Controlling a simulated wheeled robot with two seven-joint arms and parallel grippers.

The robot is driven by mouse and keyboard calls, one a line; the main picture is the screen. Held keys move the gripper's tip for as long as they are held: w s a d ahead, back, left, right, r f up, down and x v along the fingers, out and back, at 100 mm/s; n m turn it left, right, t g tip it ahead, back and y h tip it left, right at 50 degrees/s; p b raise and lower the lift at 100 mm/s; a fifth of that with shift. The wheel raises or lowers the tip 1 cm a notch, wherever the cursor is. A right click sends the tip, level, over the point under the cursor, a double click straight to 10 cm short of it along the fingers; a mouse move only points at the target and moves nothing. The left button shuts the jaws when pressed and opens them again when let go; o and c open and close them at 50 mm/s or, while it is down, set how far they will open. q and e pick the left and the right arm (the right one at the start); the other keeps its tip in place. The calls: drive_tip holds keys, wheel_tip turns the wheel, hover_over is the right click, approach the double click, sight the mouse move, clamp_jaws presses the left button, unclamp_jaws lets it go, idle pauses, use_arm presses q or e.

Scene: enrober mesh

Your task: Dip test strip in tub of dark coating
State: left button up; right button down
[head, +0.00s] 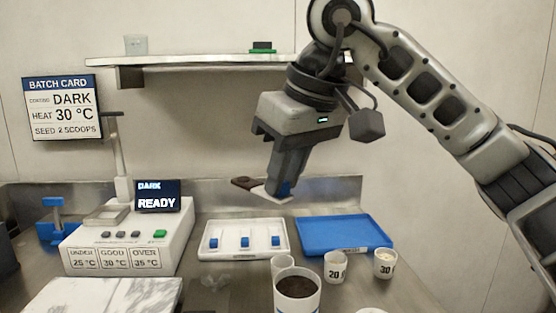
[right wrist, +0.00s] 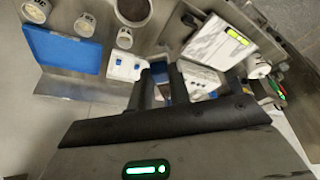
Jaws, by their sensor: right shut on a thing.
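My right gripper (head: 279,190) points down in the head view, shut on a test strip (head: 270,193). The strip has a blue grip, a pale body and a dark brown far end, and it is held in the air above the counter. In the right wrist view my right gripper (right wrist: 161,82) has a blue piece between its fingers; the rest of the strip is hard to make out there. The tub of dark coating (head: 298,302) stands at the front centre, below and apart from the strip. Its round dark surface also shows in the right wrist view. My left gripper is not in view.
A white tray (head: 209,252) holds several blue-gripped strips. An empty blue tray (head: 325,222) lies to its right. White cups marked 20 (head: 337,266) and 30 (head: 384,263) stand near the tub. A machine (head: 85,240) reading DARK READY and a marble slab (head: 125,297) are left.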

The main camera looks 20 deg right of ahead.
drive_tip(key=shift+r+n, duration=0.3)
drive_tip(key=shift+n, duration=0.2)
idle(0.8)
